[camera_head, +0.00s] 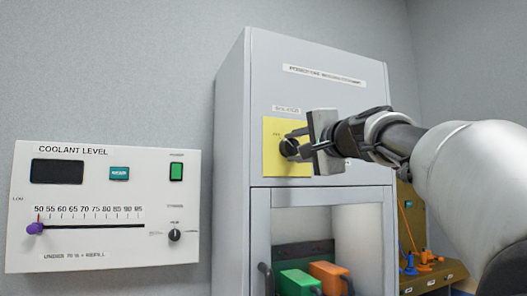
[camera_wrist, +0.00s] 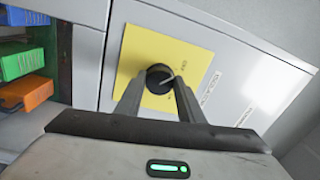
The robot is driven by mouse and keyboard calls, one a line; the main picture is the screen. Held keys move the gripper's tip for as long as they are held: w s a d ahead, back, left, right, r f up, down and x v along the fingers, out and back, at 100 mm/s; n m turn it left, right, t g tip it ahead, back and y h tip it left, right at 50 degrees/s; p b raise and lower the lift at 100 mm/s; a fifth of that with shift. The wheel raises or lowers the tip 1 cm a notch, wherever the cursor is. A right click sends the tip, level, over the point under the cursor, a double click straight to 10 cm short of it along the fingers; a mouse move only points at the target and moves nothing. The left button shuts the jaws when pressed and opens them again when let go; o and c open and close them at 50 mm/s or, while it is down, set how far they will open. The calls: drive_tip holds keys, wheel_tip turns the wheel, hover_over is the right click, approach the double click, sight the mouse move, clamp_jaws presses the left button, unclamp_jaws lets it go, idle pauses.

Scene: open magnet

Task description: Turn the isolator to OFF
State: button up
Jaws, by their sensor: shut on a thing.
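The isolator is a round black knob (camera_head: 289,148) on a yellow plate (camera_head: 272,163) on the front of a grey cabinet (camera_head: 263,90). The yellow plate (camera_wrist: 133,62) has small lettering that I cannot read clearly. My gripper (camera_head: 297,146) reaches in from the right and is shut on the knob. In the wrist view my gripper's two fingers (camera_wrist: 157,92) stand at either side of the knob.
An open cabinet bay below holds a green block (camera_head: 299,283) and an orange block (camera_head: 328,276). A white coolant level panel (camera_head: 100,250) hangs on the wall at left. A brown panel with cables (camera_head: 437,272) stands behind at right.

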drive_tip(key=shift+r, duration=0.1)
idle(0.3)
drive_tip(key=o, duration=1.1)
drive_tip(key=shift+c, duration=0.2)
drive_tip(key=v, duration=1.7)
drive_tip(key=shift+s, duration=0.2)
drive_tip(key=shift+f, duration=0.25)
